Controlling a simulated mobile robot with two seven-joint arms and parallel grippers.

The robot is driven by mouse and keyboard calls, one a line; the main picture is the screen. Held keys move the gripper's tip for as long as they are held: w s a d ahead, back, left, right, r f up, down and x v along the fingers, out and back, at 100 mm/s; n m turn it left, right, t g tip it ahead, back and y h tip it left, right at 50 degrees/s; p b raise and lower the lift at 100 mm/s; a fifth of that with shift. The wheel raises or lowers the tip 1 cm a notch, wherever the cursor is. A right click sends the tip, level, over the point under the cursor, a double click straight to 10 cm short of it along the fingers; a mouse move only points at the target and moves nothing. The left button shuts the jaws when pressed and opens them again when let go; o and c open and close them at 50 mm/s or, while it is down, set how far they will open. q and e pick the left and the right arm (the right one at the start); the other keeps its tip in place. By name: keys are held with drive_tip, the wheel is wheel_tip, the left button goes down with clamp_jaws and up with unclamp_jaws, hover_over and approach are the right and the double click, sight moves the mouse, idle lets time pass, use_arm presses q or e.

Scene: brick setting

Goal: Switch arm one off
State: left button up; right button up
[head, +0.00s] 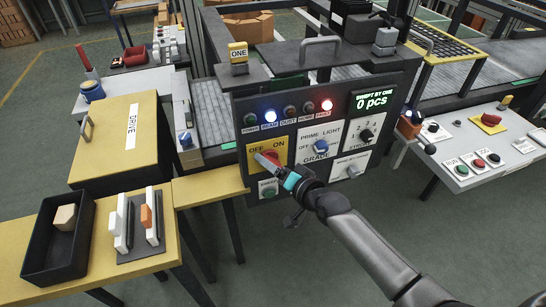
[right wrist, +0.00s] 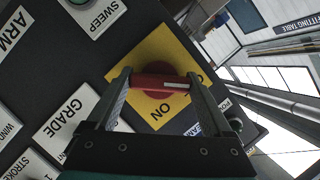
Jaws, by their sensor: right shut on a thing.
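A black control panel (head: 240,110) under a yellow sign reading ONE (head: 238,52) carries a yellow OFF/ON plate (head: 280,146). On this plate is a red rotary switch (head: 271,154), also seen in the right wrist view (right wrist: 150,81). My right gripper (head: 270,163) is at the switch, its two fingers (right wrist: 157,86) shut on the ends of the red handle. A white mark shows toward the handle's right end in the wrist view. ON is readable below the handle; the other label is partly hidden by a finger. My left gripper is not in view.
A blue lamp (head: 270,116) and a red lamp (head: 327,105) are lit on the panel. The display (head: 374,101) reads 0 pcs. A GRADE knob (head: 320,146) sits close right of the switch. A yellow DRIVE box (head: 105,150) and black tray (head: 40,245) stand left.

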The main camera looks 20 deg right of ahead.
idle(0.6)
drive_tip(key=o, duration=1.1)
drive_tip(key=shift+o, duration=0.2)
drive_tip(key=shift+s, duration=0.1)
drive_tip(key=p+v, duration=0.3)
drive_tip(key=v, duration=1.2)
